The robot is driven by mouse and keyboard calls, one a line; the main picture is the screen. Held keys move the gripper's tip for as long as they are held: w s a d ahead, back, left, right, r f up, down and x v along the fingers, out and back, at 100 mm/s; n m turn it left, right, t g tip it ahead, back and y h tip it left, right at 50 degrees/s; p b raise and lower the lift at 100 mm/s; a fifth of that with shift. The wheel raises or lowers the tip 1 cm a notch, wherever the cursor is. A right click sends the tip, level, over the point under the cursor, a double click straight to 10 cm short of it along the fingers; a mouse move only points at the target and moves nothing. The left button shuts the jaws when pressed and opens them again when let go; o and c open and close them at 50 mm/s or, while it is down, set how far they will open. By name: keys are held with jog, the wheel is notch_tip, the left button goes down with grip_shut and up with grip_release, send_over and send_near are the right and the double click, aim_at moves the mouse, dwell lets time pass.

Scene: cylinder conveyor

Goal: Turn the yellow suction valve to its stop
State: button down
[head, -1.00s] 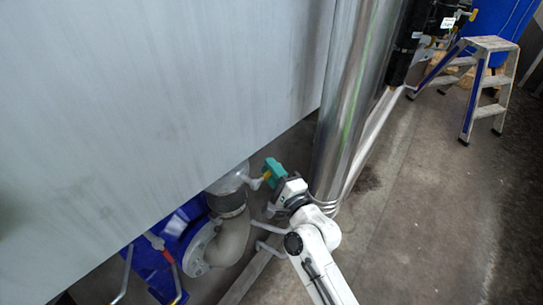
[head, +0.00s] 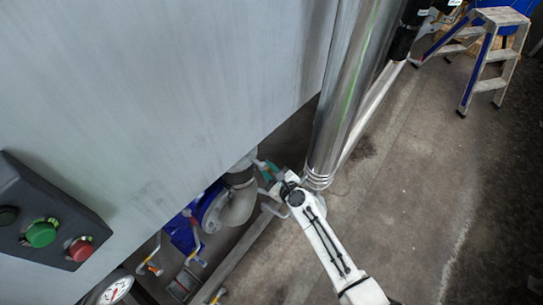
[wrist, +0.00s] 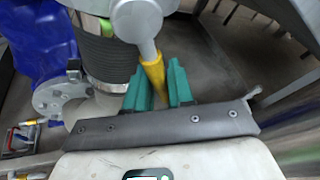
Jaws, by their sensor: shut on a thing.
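The yellow valve handle (wrist: 152,72) hangs from a grey valve body (wrist: 137,20) in the wrist view. The two green fingers of my gripper (wrist: 158,82) stand either side of the handle and are shut on it. In the head view my gripper (head: 268,170) is at the pipework below the tank's lower edge, left of the shiny vertical pipe. The handle is too small and covered to make out there.
A shiny vertical pipe (head: 338,95) stands close right of my gripper. A grey flanged elbow (head: 238,207) and blue pump (head: 184,232) lie to the left. A button box (head: 52,222) and gauge (head: 114,290) are at lower left. Open floor (head: 430,190) lies right, with a step stool (head: 487,55).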

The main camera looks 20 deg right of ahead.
jog(key=shift+s+a+f+m+g+y+p, duration=0.15)
jog(key=shift+s+a+m+g+y+p, duration=0.15)
jog(key=shift+a+m+p, duration=0.35)
jog(key=shift+s+a+f+m+g+y+p, duration=0.1)
jog(key=shift+s+a+m+g+y+p, duration=0.3)
jog(key=shift+p, duration=0.5)
jog(key=shift+s+a+f+m+g+y+p, duration=0.1)
jog(key=shift+s+a+f+m+g+p, duration=0.15)
jog(key=shift+m+p, duration=0.5)
jog(key=shift+a, duration=0.1)
jog(key=c, duration=1.1)
grip_release()
jog(key=shift+w+r, duration=0.1)
jog(key=shift+r, duration=0.1)
jog(key=p+v, duration=0.3)
jog(key=v, duration=0.7)
jog(key=shift+s+p, duration=0.3)
jog(key=shift+s, duration=0.1)
